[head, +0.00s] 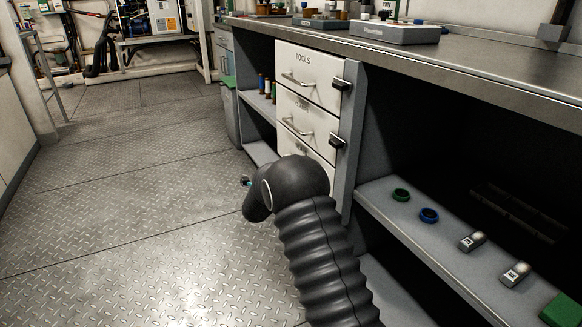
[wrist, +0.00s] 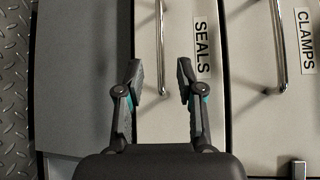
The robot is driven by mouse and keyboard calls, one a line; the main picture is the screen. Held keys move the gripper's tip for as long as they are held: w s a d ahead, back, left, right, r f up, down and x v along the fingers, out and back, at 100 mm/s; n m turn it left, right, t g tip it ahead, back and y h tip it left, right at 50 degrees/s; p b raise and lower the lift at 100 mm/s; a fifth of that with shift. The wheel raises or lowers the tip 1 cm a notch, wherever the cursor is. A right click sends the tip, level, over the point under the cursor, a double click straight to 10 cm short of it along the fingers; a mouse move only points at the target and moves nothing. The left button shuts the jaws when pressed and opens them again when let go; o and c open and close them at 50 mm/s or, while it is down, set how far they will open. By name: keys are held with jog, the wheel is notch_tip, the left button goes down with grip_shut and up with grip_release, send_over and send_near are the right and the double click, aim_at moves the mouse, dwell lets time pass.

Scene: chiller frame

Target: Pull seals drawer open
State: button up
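The seals drawer (wrist: 180,118) is a pale front with a black-on-white SEALS label (wrist: 202,45) in the wrist view. Its metal bar handle (wrist: 160,30) runs down from the top edge of the picture. My gripper (wrist: 160,68) is open, with one fingertip on each side of the handle's lower end in the picture. No contact shows, and I cannot tell the depth between fingers and bar. The drawer looks shut. In the head view, my arm hides most of the lowest drawer and nearly all of my gripper.
The clamps drawer (wrist: 262,110) with its own handle lies beside the seals drawer. The tools drawer (head: 308,72) is on top, with dark latches (head: 341,85) along the right side. An open shelf (head: 385,213) holds rings and small metal parts. The floor (head: 130,210) at left is clear.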

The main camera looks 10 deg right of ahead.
jog(key=x, duration=1.1)
grip_shut()
